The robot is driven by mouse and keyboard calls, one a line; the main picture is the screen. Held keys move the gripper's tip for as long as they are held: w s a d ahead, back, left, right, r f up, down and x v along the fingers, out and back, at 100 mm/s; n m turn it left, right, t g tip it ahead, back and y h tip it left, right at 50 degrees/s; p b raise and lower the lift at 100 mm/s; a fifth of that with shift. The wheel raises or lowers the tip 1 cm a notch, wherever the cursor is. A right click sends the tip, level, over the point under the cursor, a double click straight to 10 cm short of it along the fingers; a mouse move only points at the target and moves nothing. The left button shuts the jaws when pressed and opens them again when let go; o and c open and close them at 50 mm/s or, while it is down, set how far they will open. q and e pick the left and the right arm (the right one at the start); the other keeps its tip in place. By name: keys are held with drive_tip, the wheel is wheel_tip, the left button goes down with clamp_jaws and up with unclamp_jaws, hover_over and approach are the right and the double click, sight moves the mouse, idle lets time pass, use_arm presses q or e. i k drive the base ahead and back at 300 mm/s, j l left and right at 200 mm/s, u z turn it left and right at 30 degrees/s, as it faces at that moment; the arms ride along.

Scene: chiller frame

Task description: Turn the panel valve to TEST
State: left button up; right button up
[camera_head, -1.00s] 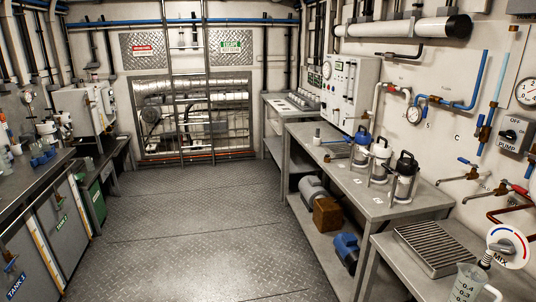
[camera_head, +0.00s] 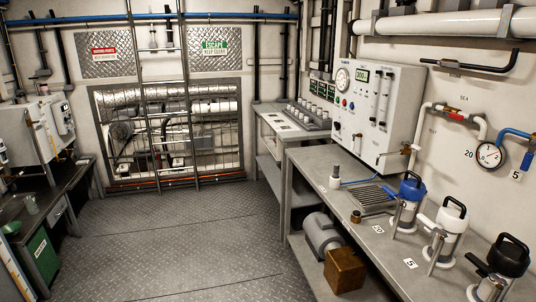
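A white instrument panel (camera_head: 375,105) is on the right wall above the bench, with a round gauge, a green display, small knobs and clear vertical tubes. A brass fitting (camera_head: 407,148) sits at its lower right edge. Right of the panel, a pale pipe carries a valve with a red handle (camera_head: 457,116). Small wall lettering near this pipe looks like SEA above it and TEST to its left. I cannot tell for certain which of these is the panel valve, or its setting. Neither of my grippers is in view.
A wooden box (camera_head: 345,270) and grey motor (camera_head: 322,234) sit below. The metal floor (camera_head: 190,240) is clear between the benches.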

sight(353, 143)
drive_tip(key=i+j+z, duration=0.15)
drive_tip(key=i+z, duration=0.25)
drive_tip(key=i, duration=0.2)
drive_tip(key=i+j+z, duration=0.35)
drive_tip(key=i, duration=0.2)
drive_tip(key=i+j+z, duration=0.4)
drive_tip(key=i, duration=0.15)
drive_tip(key=i+j, duration=0.1)
drive_tip(key=j, duration=0.35)
drive_tip(key=i+j+z, duration=0.15)
drive_tip(key=j, duration=0.3)
